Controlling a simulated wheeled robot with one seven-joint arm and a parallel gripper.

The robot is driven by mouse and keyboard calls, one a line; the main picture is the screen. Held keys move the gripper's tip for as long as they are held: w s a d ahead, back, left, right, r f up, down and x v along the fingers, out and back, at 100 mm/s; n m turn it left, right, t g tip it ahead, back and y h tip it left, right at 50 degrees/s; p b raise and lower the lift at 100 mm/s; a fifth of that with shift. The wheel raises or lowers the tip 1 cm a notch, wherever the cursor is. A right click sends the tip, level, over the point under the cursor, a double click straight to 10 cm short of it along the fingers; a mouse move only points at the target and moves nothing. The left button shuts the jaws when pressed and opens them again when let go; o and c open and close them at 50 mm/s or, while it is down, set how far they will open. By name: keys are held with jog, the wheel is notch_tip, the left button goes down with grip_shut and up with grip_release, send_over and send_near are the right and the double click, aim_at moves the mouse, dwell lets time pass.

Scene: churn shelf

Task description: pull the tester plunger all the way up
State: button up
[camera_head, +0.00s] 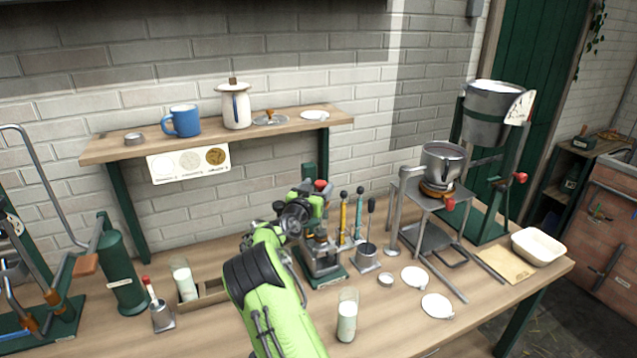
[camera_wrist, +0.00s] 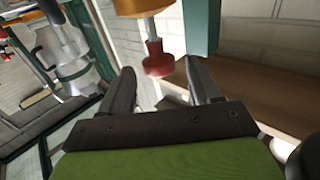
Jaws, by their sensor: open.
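The tester (camera_head: 322,262) is a grey metal device on a green base in the middle of the bench. Its plunger appears to be the red knob (camera_head: 321,185) at the top, partly hidden by my arm. In the wrist view the red knob (camera_wrist: 157,60) sits on a short stem from a brass-coloured part (camera_wrist: 143,6). My gripper (camera_head: 310,188) is at the top of the tester. In the wrist view my gripper (camera_wrist: 159,72) is open, with a finger on each side of the knob's flange. I see a gap at both fingers; the knob's depth between them is unclear.
A glass of milk (camera_head: 347,315) stands in front. The wall shelf (camera_head: 270,133) is behind. A metal stand (camera_head: 425,205) with a bowl is to the right.

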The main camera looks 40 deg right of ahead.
jog(key=shift+x, duration=0.8)
jog(key=shift+c, duration=0.2)
